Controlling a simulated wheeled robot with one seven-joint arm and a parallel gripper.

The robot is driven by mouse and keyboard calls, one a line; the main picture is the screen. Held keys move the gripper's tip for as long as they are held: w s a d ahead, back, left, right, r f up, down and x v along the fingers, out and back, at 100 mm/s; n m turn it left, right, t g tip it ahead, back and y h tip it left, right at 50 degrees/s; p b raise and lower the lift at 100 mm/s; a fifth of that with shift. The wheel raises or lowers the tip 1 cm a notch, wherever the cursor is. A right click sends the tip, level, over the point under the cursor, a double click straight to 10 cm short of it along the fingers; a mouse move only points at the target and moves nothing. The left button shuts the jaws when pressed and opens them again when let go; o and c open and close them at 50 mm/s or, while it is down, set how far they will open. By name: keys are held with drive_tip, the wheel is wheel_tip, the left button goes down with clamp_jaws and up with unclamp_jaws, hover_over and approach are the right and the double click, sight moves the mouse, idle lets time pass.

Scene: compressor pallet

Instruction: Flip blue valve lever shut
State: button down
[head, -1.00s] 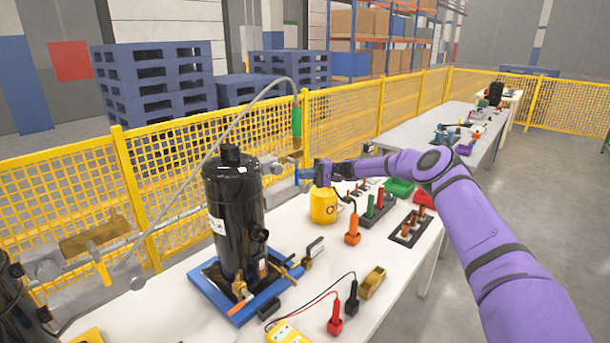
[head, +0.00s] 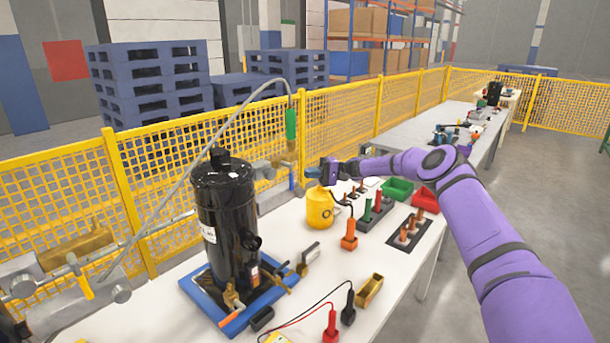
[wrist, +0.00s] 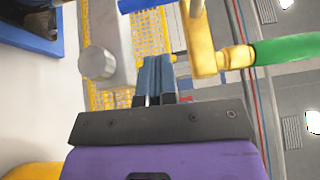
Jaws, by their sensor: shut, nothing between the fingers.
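The blue valve lever (head: 291,178) shows as a small blue piece below the brass valve (head: 284,160) in the head view. In the wrist view a blue bar (wrist: 138,4), likely the lever, crosses the top edge, beyond my fingertips. The brass valve body (wrist: 205,52) is to the right there, with a green sleeve (wrist: 288,48) on it. My gripper (head: 312,172) is right of the valve in the head view. Its blue fingers (wrist: 155,68) are together and empty in the wrist view, with a visible gap to the bar. The lever's exact angle is hard to tell.
A grey metal cylinder (wrist: 98,62) is close to my fingers on the left. A yellow canister (head: 320,210) stands below my gripper. The black compressor (head: 225,215) is on the left in a blue tray (head: 230,325). A yellow fence (head: 340,108) runs behind.

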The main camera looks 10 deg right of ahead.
drive_tip(key=d, duration=0.8)
drive_tip(key=shift+w, duration=0.25)
drive_tip(key=shift+f, duration=0.1)
drive_tip(key=s+a+r+n+g+h, duration=0.1)
drive_tip(key=s+a+r+h, duration=0.55)
drive_tip(key=s+r, duration=0.4)
drive_tip(key=s+a+r+n+h, duration=0.1)
drive_tip(key=s+a+r+h, duration=0.5)
drive_tip(key=s+r, duration=0.5)
drive_tip(key=s+d+r+m+t+h, duration=0.15)
drive_tip(key=s+r, duration=0.25)
drive_tip(key=s, duration=0.7)
drive_tip(key=s+d+r+t+h, duration=0.2)
drive_tip(key=s+d+r+h, duration=0.15)
drive_tip(key=s, duration=0.75)
drive_tip(key=s+d+f+t, duration=0.1)
drive_tip(key=s+d, duration=0.1)
drive_tip(key=s, duration=0.7)
drive_tip(key=s+d+f+t, duration=0.2)
drive_tip(key=s+d, duration=0.1)
drive_tip(key=s, duration=0.5)
drive_tip(key=shift+s+d+f+m+h, duration=0.2)
drive_tip(key=shift+s+d+m+h, duration=0.15)
drive_tip(key=shift+h, duration=0.1)
